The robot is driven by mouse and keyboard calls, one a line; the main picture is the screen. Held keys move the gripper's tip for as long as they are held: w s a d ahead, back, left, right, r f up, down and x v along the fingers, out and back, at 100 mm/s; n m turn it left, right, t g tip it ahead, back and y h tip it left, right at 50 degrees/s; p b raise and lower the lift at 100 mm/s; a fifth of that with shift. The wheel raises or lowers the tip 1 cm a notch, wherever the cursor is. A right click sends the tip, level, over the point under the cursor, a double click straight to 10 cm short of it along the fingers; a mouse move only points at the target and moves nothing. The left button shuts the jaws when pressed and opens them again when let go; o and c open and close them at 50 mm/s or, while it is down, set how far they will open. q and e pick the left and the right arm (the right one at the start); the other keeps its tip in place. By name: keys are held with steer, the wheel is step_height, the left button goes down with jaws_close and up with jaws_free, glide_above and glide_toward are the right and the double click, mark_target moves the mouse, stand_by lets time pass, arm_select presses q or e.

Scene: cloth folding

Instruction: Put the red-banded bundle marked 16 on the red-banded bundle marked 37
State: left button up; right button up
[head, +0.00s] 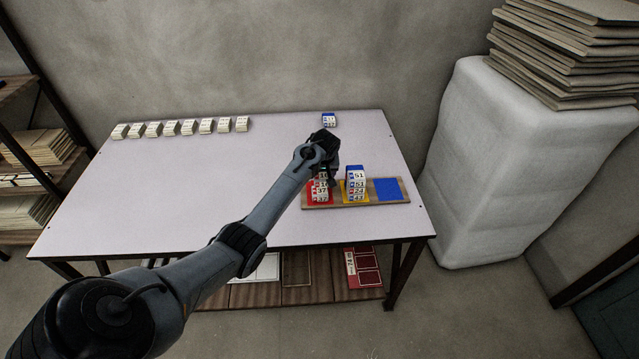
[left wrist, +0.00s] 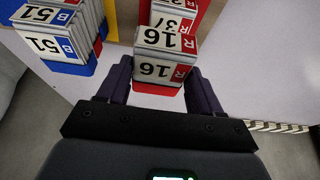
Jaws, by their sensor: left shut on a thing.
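The red-banded bundle marked 16 (left wrist: 160,55) is between the two fingers of my left gripper (left wrist: 160,88), which is shut on it. In the head view my left gripper (head: 325,158) is over the red pad at the tray's left end. The red-banded bundle marked 37 (head: 320,194) is in the stack there, directly below the 16 bundle (head: 319,180). In the left wrist view the 37 bundle (left wrist: 178,24) is partly hidden behind the 16. I cannot tell whether the two touch. My right gripper is not in view.
A blue-banded stack (head: 356,185) stands close by on the tray's yellow pad. The blue pad (head: 388,188) of the wooden tray (head: 340,205) is empty. Another blue-banded bundle (head: 329,119) lies at the table's back edge. Several pale bundles (head: 181,128) line the back left. The table's middle is clear.

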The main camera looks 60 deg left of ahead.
mark_target(320, 176)
arm_select(q)
steer(key=shift+s+a+f, duration=0.25)
steer(key=shift+a+f, duration=0.05)
steer(key=shift+a, duration=0.05)
step_height(320, 176, down, 3)
steer(key=shift+f+b, duration=0.15)
steer(key=shift+b, duration=0.5)
steer(key=shift+f, duration=0.35)
steer(key=shift+f, duration=0.1)
steer(key=o, duration=1.1)
